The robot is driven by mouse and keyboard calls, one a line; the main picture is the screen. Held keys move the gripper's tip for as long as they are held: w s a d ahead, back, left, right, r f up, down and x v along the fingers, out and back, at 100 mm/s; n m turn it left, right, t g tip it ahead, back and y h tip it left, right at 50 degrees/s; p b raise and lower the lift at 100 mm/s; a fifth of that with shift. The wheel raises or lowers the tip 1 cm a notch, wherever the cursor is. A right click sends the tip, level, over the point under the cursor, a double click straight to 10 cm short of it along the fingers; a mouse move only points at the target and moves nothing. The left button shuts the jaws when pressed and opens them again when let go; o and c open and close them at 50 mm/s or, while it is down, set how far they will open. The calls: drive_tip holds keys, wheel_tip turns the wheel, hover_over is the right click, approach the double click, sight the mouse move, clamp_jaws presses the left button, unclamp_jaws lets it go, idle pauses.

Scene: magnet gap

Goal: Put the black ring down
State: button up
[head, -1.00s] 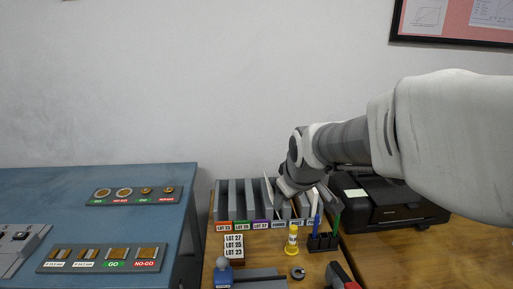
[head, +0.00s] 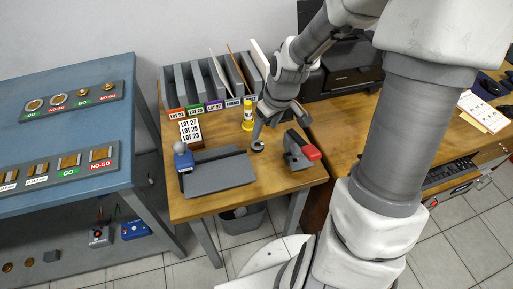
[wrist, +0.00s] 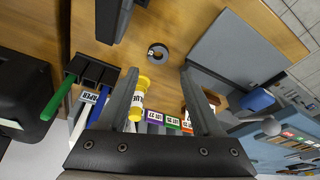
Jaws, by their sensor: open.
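The black ring (head: 258,146) lies flat on the wooden table (head: 235,199), between the grey plate and the red-ended grey device. In the wrist view the ring (wrist: 151,48) shows its dark hole and a small pale mark, with bare wood around it. My gripper (head: 277,129) is open and empty, close to the ring on its far side in the head view. In the wrist view the fingers (wrist: 158,70) are spread wide, and the ring lies beyond their tips, not between them. The exact height above the table is hard to tell.
A grey plate (head: 222,174) with a blue-grey device (head: 183,158) lies left of the ring. A red-ended grey device (head: 299,150) stands close to its right. A yellow bottle (head: 248,115) and the labelled file rack (head: 199,87) stand behind.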

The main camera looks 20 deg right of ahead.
sight(257, 147)
drive_tip(key=b+x, duration=0.1)
drive_tip(key=x, duration=0.2)
drive_tip(key=b+x, duration=0.1)
drive_tip(key=x, duration=0.3)
drive_tip(key=b+x, duration=0.1)
drive_tip(key=x, duration=0.2)
drive_tip(key=shift+w+f+b, duration=0.1)
drive_tip(key=shift+w+b, duration=0.2)
drive_tip(key=shift+b, duration=0.1)
clamp_jaws()
drive_tip(key=s+a+r+m+p, duration=0.1)
drive_tip(key=r+m+p, duration=0.1)
drive_tip(key=r+p, duration=0.5)
drive_tip(key=a+r+m+h+p, duration=0.1)
drive_tip(key=a+r+m+p, duration=0.1)
drive_tip(key=r+p, duration=0.4)
drive_tip(key=shift+s+r+m+p, duration=0.3)
drive_tip(key=shift+s+r+p, duration=0.1)
drive_tip(key=shift+r, duration=0.2)
